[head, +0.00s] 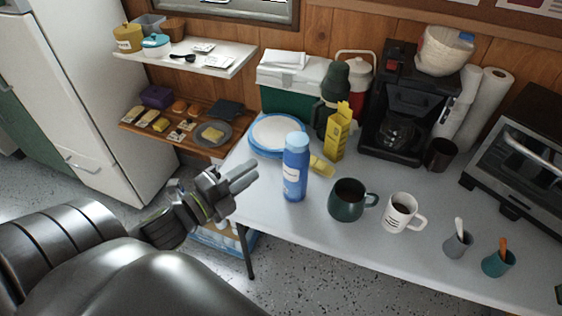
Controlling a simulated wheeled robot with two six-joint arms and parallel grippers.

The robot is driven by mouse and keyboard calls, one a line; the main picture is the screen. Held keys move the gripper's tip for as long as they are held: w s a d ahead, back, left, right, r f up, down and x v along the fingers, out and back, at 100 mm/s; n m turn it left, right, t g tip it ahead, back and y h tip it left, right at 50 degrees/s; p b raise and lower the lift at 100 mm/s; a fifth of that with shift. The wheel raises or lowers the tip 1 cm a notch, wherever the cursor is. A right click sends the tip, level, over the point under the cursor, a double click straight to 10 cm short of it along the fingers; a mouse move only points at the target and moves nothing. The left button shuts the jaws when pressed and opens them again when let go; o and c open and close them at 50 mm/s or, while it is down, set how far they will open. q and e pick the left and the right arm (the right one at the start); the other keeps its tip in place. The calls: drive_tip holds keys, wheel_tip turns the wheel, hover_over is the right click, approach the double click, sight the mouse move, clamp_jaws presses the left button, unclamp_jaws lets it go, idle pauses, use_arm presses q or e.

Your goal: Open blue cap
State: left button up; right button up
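A blue bottle (295,178) with a pale label stands upright near the left end of the white table. Its lighter blue cap (297,141) sits on top. My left gripper (253,170) is left of the bottle, near the table's left edge, with its fingers pointing right towards the bottle. The fingers look parted with nothing between them, and they are apart from the bottle and cap. My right gripper is not in view.
On the white table (300,225), a green mug (347,200) and a white mug (401,213) stand right of the bottle. A yellow box (338,132) and blue-rimmed plates (275,133) are behind it. A coffee maker (402,110) stands further back.

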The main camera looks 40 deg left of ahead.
sight(288, 149)
use_arm(q)
drive_tip(key=shift+b+x, duration=2.15)
drive_tip(key=shift+x, duration=2.65)
drive_tip(key=shift+d+f, duration=0.15)
drive_tip(key=shift+c, duration=0.5)
clamp_jaws()
